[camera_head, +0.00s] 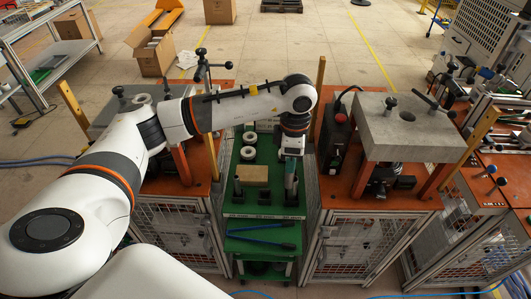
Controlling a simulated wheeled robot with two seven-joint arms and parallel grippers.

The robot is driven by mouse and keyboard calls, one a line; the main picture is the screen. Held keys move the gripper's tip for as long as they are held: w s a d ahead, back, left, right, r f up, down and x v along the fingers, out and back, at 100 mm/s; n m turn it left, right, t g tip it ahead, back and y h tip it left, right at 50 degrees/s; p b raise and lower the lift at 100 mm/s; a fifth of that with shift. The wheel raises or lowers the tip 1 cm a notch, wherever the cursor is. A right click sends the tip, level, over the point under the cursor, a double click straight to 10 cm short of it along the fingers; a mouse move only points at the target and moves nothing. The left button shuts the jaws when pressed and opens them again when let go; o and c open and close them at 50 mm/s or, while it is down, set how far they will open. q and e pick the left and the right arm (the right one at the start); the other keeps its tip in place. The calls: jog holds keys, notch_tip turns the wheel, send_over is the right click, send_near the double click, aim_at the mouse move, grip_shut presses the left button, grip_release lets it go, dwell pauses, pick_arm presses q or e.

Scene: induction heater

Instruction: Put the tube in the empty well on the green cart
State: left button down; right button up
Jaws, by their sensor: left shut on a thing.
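The green cart (262,211) stands in the middle, between two orange workstations. My left gripper (290,164) points down over the right side of the cart's top. It is shut on the tube (291,184), a slim grey-green upright piece just below the fingers. The tube's lower end is by a dark holder at the cart's front right; I cannot tell whether it is inside the well. Another dark upright piece (237,185) stands at the cart's front left. My right gripper is not in view.
A tan block (253,174) and white rings (249,154) lie on the cart. A blue-handled tool (262,242) lies on its lower shelf. A grey slab on a stand (404,128) is close on the right. Yellow posts (320,76) rise beside the cart.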

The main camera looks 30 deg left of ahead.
pick_arm(q)
jog(key=w+a+f+n+b, duration=0.1)
jog(key=a+f+n, duration=0.3)
jog(key=n, duration=0.7)
jog(key=w+a+f+n+b, duration=0.1)
jog(key=a+f+n, duration=0.4)
jog(key=f+n, duration=0.4)
jog(key=shift+f+n, duration=0.2)
jog(key=shift+n, duration=1.1)
jog(key=shift+f, duration=0.1)
notch_tip(320, 180, down, 4)
jog(key=b, duration=0.2)
jog(key=shift+r+b, duration=0.25)
jog(key=shift+b, duration=0.05)
